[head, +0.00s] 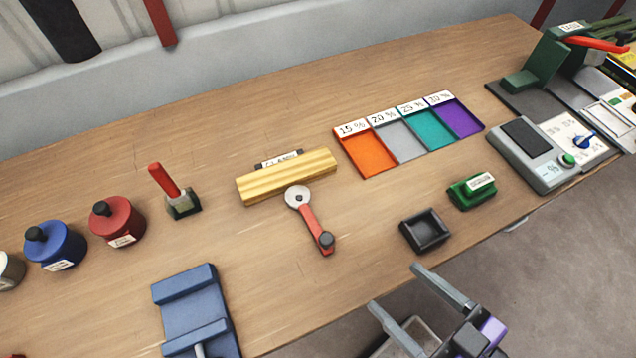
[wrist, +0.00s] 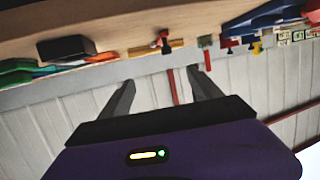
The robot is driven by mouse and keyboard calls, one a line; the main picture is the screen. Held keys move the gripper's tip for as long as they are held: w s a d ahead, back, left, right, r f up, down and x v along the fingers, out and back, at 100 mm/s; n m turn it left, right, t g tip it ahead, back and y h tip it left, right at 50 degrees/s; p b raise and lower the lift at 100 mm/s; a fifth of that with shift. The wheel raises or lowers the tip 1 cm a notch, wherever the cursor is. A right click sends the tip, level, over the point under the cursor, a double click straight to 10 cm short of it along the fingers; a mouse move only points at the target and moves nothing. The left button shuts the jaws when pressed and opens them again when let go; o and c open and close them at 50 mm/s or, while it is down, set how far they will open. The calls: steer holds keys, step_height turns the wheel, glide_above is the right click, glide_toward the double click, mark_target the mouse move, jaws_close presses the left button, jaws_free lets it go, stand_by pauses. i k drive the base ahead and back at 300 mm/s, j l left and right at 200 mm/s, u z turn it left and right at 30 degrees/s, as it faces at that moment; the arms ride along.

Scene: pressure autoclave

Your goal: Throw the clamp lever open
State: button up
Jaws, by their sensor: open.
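The clamp lever (head: 312,221) is a red arm with a round grey pivot at one end and a dark knob at the other. In the head view its pivot lies against the front of a yellow wooden bar (head: 287,178), and the arm points toward the table's front edge. A partly hidden label behind the bar seems to read "CLAMP". My gripper (head: 394,286) is open and empty, at the front edge, right of and nearer than the lever knob, apart from it. In the wrist view the open fingers (wrist: 161,78) show with nothing between them.
A black tray (head: 425,231) and a green block (head: 472,191) lie right of the lever. A blue vise-like fixture (head: 197,310) stands front left. An upright red-handled lever (head: 165,180) and round pots (head: 118,221) stand left. Coloured trays (head: 365,151) lie behind right. Wood around the knob is clear.

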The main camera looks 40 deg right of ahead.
mark_target(297, 196)
steer(key=k+l, duration=0.1)
steer(key=l, duration=0.3)
steer(key=k+l+u, duration=0.1)
steer(key=l, duration=0.3)
steer(key=k+l, duration=0.15)
steer(key=l, duration=0.25)
steer(key=k+l+u, duration=0.1)
steer(key=l, duration=0.3)
